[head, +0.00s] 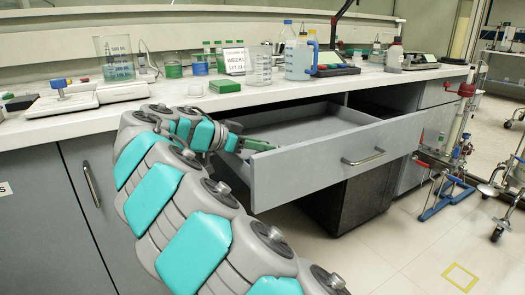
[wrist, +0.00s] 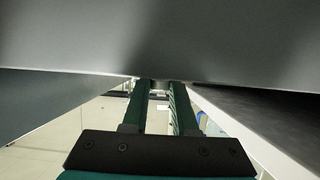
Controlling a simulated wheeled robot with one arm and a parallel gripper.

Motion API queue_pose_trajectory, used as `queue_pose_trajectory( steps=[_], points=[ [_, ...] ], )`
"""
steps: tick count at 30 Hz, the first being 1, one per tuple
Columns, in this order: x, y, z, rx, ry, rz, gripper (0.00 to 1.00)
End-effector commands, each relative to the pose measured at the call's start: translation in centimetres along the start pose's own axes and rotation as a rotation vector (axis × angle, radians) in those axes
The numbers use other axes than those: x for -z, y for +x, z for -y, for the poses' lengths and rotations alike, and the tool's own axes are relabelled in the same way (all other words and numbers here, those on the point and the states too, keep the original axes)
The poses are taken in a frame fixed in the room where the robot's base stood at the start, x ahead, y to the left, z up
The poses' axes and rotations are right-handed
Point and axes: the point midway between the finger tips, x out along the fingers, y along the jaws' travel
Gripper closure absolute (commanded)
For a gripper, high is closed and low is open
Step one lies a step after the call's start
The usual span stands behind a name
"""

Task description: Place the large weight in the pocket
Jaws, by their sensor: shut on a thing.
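My gripper (head: 262,146) reaches over the left side of the open grey drawer (head: 330,160), by the inner side of its front. In the wrist view its two green fingers (wrist: 160,88) stand close together with a narrow gap. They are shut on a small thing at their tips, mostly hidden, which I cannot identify. A broad grey panel fills the upper wrist view just beyond the tips. I cannot make out the large weight or the pocket in either view.
The white bench top (head: 290,90) above the drawer carries beakers, bottles, a balance (head: 62,100) and a green box (head: 225,86). A red and blue stand (head: 458,150) is right of the drawer. Open floor (head: 400,240) lies in front on the right.

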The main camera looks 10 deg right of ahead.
Motion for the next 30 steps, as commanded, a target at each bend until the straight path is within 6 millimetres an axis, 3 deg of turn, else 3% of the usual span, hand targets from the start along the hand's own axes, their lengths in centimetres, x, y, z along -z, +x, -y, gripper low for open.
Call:
queue_pose_trajectory(
  steps=[4, 15, 16, 18, 24, 30],
  points=[
    [-1.3, 0.5, 0.0, 0.001, 0.000, -0.002, 1.00],
    [-1.7, 0.7, 0.0, 0.002, 0.001, -0.001, 1.00],
    [-1.7, 0.7, 0.0, 0.002, 0.001, -0.001, 0.73],
    [-1.6, 0.6, 0.0, 0.002, 0.000, -0.001, 0.65],
    [-1.6, 0.6, 0.0, 0.001, 0.000, -0.001, 0.44],
    [-1.6, 0.6, 0.0, 0.001, 0.000, -0.001, 0.44]
  ],
)
